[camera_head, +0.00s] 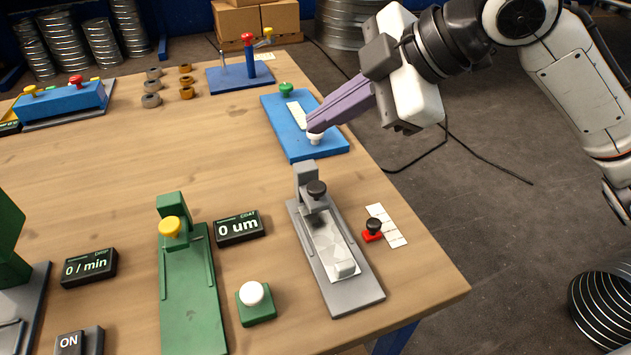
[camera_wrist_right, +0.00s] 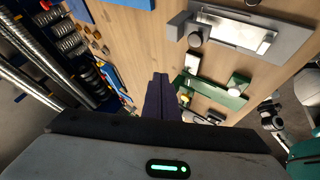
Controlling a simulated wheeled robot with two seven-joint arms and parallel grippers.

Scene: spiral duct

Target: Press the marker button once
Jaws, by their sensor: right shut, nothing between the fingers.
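A blue plate (camera_head: 275,112) lies at the right edge of the table in the head view. It carries a green knob (camera_head: 286,89), a pale strip (camera_head: 297,115) and a white button (camera_head: 315,139). No label shows which button is the marker button. My right gripper (camera_head: 314,127) has purple fingers, shut and empty, with the tips right above or at the white button; I cannot tell whether they touch. The fingers (camera_wrist_right: 160,95) also show closed in the right wrist view, where the white button is not visible. My left gripper is not in view.
A grey fixture (camera_head: 370,297) with a black knob stands in front of the blue plate. A red-based black knob (camera_head: 373,229), a green fixture (camera_head: 188,300), another white button (camera_head: 252,293) and a "0 um" display (camera_head: 239,227) are nearby. The table's left middle is clear.

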